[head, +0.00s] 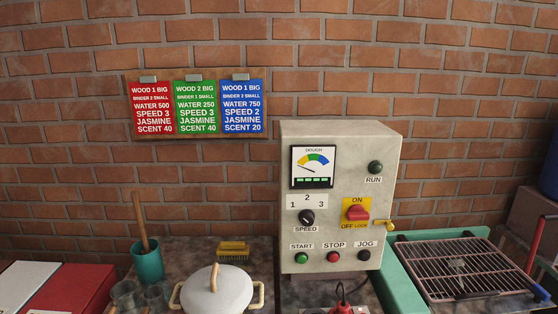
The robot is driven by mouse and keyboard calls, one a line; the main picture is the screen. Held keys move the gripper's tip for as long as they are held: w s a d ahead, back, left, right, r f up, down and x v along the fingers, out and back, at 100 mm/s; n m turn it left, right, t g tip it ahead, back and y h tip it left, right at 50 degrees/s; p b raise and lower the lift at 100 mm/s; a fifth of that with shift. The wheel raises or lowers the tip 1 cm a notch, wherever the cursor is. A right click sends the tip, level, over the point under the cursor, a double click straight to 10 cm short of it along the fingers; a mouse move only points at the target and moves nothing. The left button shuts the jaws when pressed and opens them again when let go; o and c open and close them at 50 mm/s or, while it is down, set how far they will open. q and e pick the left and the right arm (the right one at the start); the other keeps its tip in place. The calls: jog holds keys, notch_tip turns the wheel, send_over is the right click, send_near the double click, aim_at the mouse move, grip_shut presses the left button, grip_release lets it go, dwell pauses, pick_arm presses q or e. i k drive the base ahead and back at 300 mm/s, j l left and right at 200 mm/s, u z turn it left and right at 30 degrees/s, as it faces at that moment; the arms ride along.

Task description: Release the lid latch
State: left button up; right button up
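No part is labelled as a lid latch in the head view. A round pale lid (217,293) with a tan upright handle sits on a pot with cream side handles, cut off by the bottom edge. A grey control box (335,258) stands right of it, with a dial, knobs, buttons and a red switch (357,213) on a yellow plate. A small yellow part (384,225) sticks out at the box's right edge; I cannot tell what it is. Below the box a dark and red part with a cable is mostly cut off. Neither of my grippers is in view.
A teal cup (147,264) with a wooden stick, clear glasses (125,294) and a yellow brush (233,249) stand left and behind the pot. A wire rack (465,270) lies at right beside a red bar (536,244). Three cards (195,107) hang on the brick wall.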

aim_at(541, 294)
jog(key=z, duration=1.65)
jog(key=i+l+u, duration=1.05)
jog(key=i, duration=0.1)
